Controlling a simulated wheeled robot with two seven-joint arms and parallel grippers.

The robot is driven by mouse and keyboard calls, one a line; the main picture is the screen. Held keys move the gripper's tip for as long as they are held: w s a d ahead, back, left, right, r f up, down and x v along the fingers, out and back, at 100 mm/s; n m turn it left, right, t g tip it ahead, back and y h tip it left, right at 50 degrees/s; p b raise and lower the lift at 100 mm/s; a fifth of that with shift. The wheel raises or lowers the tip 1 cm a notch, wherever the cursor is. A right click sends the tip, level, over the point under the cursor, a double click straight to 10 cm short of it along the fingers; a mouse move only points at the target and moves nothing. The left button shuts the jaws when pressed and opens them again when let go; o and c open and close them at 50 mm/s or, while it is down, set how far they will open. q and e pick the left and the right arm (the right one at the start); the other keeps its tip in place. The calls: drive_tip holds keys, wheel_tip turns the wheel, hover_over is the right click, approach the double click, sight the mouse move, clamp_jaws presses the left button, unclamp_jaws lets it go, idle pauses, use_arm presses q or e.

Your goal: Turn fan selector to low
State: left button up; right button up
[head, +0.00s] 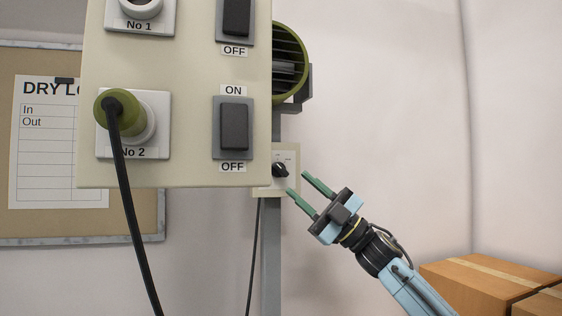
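The fan selector is a small black knob (280,170) on a pale plate (291,158) with tiny markings, too small to read. The large panel in front hides the plate's left part. My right gripper (296,181) comes in from the lower right. Its two green fingers are spread apart with nothing between them. The fingertips are close to the right of the knob; I cannot tell whether the lower one touches the plate. The green fan (290,62) stands above, partly hidden behind the panel. My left gripper is not in view.
A beige panel (190,174) fills the upper left, with rocker switches (234,127) and a green plug (124,112) in socket No 2. Its black cable (134,230) hangs down. A grey post (271,260) stands below the plate. Cardboard boxes (480,285) are at lower right.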

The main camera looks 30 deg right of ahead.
sight(287, 174)
drive_tip(key=p+x, duration=0.2)
drive_tip(key=x, duration=0.4)
drive_tip(key=shift+d, duration=0.1)
drive_tip(key=shift+w+a+r, duration=0.15)
drive_tip(key=shift+w+a, duration=0.05)
drive_tip(key=shift+a, duration=0.05)
clamp_jaws()
